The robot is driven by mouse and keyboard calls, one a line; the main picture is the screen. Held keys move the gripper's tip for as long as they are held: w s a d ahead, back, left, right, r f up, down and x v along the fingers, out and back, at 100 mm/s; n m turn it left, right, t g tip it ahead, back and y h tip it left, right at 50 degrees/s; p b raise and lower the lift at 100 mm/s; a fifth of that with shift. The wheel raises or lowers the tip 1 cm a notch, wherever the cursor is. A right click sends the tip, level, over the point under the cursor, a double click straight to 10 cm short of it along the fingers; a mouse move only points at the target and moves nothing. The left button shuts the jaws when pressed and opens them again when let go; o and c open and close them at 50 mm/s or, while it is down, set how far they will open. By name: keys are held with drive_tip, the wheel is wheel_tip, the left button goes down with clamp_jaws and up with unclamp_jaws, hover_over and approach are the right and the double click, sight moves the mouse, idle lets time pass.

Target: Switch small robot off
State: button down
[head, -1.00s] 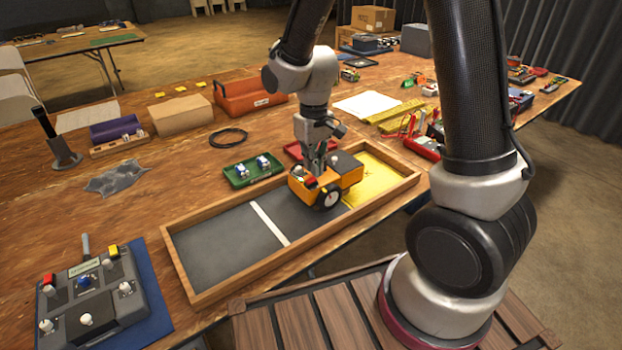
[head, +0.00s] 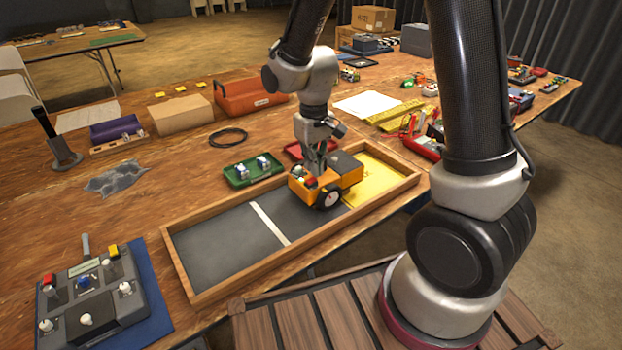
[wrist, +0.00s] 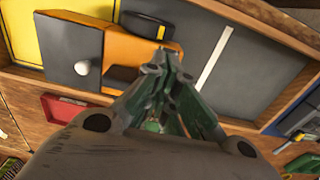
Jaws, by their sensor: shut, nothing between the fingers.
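The small robot (head: 345,180) is an orange wheeled vehicle with a dark grey top panel and black wheels. It stands in the wooden-framed pit, partly on the yellow area. In the wrist view its orange body (wrist: 125,45) shows beside a grey panel with a white knob (wrist: 82,68). My gripper (head: 318,172) is shut and empty, pointing down just over the left end of the small robot, where small switch parts show. Its fingertips (wrist: 165,62) also show in the wrist view, over the body's edge. They hide part of it, and I cannot tell whether they touch it.
The pit's wooden rim (head: 235,280) surrounds the small robot. A green tray (head: 240,178) and a red tray (head: 297,150) lie just behind it. A grey control box (head: 90,305) with several switches sits at front left. The pit's dark left part is clear.

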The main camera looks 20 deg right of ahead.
sight(314, 178)
drive_tip(key=shift+f, duration=1.1)
idle(0.6)
drive_tip(key=shift+r, duration=3.55)
drive_tip(key=s+d+r+m+t, duration=0.3)
drive_tip(key=s+d+r, duration=1.1)
drive_tip(key=s, duration=0.5)
wheel_tip(314, 178, up, 2)
drive_tip(key=shift+d+r+m+t, duration=0.1)
drive_tip(key=shift+d+m+t, duration=0.25)
drive_tip(key=shift+t, duration=0.35)
